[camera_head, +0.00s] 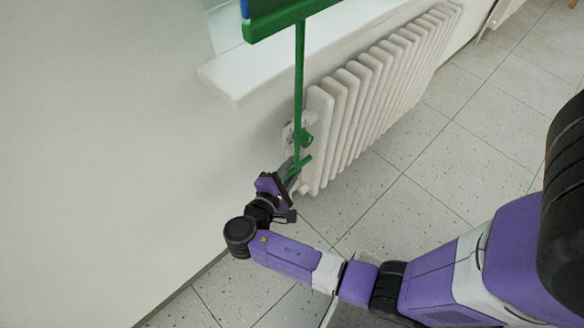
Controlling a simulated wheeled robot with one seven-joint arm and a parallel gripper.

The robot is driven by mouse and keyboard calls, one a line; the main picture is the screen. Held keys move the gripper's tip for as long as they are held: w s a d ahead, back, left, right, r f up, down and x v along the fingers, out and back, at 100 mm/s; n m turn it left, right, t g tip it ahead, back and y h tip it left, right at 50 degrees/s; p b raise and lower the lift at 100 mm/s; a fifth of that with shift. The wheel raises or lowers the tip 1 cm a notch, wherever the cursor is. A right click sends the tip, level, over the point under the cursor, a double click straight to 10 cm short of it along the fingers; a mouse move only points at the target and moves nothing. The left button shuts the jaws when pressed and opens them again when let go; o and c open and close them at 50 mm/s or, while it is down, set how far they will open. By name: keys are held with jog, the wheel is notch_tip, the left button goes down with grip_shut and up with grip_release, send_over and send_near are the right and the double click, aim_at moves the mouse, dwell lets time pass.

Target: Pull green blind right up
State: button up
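The green blind (283,17) shows only its lower edge at the top of the view, just above the window sill. A thin green pull rod (299,85) hangs from it, past the sill's front, down to a short green crossbar (301,167) at its lower end. My purple and black arm reaches in from the right. My gripper (293,172) is at the crossbar, at the near end of the radiator. Its fingers are small and partly hidden by the wrist, so I cannot tell whether they are closed on the bar.
A white radiator (375,80) stands along the wall, right of the rod. The white window sill (232,84) juts out above it. The bare wall (110,130) is at the left; tiled floor (440,170) is open at the right.

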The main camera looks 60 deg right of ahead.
grip_shut()
jog(key=shift+s+f, duration=0.2)
jog(key=shift+s, duration=0.05)
dwell(0.8)
jog(key=shift+r, duration=0.1)
notch_tip(320, 180, up, 20)
jog(key=p, duration=1.8)
jog(key=shift+p, duration=0.4)
jog(key=shift+o, duration=2.1)
grip_release()
jog(key=shift+o, duration=0.4)
jog(key=shift+w, duration=0.1)
